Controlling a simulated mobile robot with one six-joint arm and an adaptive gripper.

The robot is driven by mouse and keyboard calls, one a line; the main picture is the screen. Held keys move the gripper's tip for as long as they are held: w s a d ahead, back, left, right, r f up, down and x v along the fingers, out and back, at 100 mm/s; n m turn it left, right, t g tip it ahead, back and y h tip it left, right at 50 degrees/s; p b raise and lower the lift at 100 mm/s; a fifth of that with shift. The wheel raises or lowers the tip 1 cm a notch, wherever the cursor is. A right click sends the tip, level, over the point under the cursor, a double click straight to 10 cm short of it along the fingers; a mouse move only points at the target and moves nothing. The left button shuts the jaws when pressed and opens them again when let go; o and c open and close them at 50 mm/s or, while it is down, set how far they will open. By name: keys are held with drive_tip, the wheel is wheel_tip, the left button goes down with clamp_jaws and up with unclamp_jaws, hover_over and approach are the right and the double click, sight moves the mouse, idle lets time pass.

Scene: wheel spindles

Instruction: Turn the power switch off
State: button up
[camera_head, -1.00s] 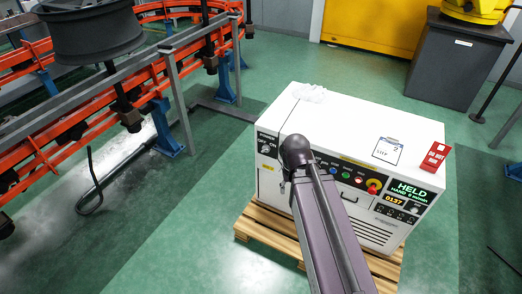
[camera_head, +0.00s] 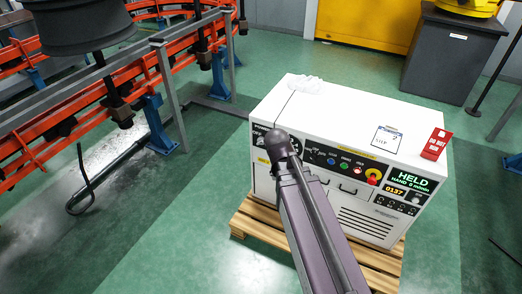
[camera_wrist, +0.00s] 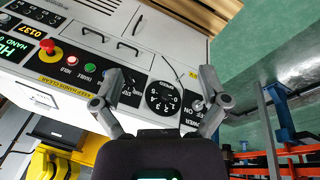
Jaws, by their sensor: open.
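The white cabinet (camera_head: 330,120) stands on a wooden pallet, its control panel facing me. In the wrist view the panel is upside down. The power switch (camera_wrist: 197,105), a small silver lever by the POWER, OFF and ON lettering, sits close to the right finger. I cannot tell which way it points or whether the finger touches it. My gripper (camera_wrist: 160,78) is open and empty, its fingers spread on either side of a black round dial (camera_wrist: 163,97). In the head view my arm hides the gripper and the switch.
A red emergency button (camera_wrist: 48,47) and small coloured buttons lie along the panel. A red sign (camera_head: 436,144) and a clipped card (camera_head: 387,139) are on the cabinet top. An orange conveyor (camera_head: 180,65) with dark wheels stands at left. Green floor is clear between.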

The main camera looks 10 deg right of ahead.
drive_tip(key=w+d+f+m+t+h+b, duration=0.1)
drive_tip(key=w+f+m+t+h+b, duration=0.15)
drive_tip(key=w+f+b, duration=0.5)
drive_tip(key=m+t+h+b, duration=0.3)
drive_tip(key=t+h+b, duration=0.55)
drive_tip(key=b, duration=2.05)
approach(260, 143)
drive_tip(key=s+t+y, duration=0.2)
drive_tip(key=s+y, duration=0.1)
drive_tip(key=s, duration=0.1)
drive_tip(key=shift+a+f, duration=0.15)
drive_tip(key=shift+a, duration=0.2)
drive_tip(key=shift+w, duration=0.1)
drive_tip(key=x, duration=1.3)
drive_tip(key=shift+w+d, duration=0.2)
drive_tip(key=shift+w, duration=0.15)
drive_tip(key=c, duration=1.2)
